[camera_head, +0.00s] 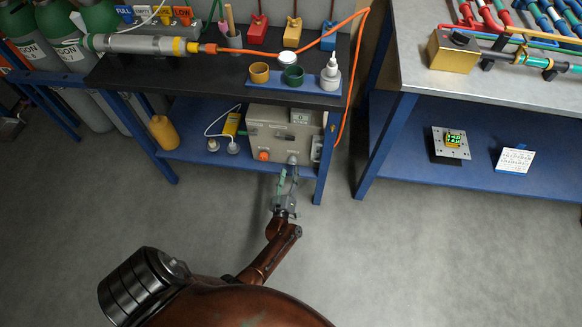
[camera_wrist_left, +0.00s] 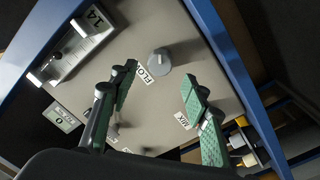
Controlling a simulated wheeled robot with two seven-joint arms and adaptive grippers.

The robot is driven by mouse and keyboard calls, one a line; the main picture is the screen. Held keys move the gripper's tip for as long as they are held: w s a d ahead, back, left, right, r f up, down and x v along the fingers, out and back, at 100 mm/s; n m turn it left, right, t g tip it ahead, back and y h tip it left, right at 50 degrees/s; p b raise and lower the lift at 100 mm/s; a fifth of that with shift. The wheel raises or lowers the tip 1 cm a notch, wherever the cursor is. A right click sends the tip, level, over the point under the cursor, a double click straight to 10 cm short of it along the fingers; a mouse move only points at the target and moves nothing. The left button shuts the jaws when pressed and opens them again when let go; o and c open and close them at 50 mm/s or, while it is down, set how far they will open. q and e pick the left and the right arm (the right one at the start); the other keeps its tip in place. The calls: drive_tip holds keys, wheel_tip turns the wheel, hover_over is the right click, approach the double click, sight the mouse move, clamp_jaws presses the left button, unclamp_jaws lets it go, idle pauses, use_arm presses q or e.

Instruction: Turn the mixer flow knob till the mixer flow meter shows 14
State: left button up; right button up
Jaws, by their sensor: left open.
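The beige mixer box (camera_head: 285,130) stands on the blue lower shelf of the left bench. In the left wrist view its panel (camera_wrist_left: 190,25) carries a round grey knob (camera_wrist_left: 160,61) with a pale pointer mark, beside a label reading "FLO...", partly covered by a finger. A gauge-like unit (camera_wrist_left: 70,52) with a "14" tag sits at upper left. A small plate (camera_wrist_left: 62,117) below it seems to read 0. My left gripper (camera_head: 287,178) is open in front of the box. Its fingertips (camera_wrist_left: 160,77) stand either side of the knob, apart from it. My right gripper is not in view.
The blue bench leg (camera_head: 326,160) stands close right of the box. A yellow meter (camera_head: 231,125) and an orange bottle (camera_head: 163,132) are on the shelf to its left. An orange hose (camera_head: 349,90) hangs down the bench's right side. The floor in front is clear.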

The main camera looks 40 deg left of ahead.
use_arm(q)
drive_tip(key=v, duration=0.3)
idle(0.5)
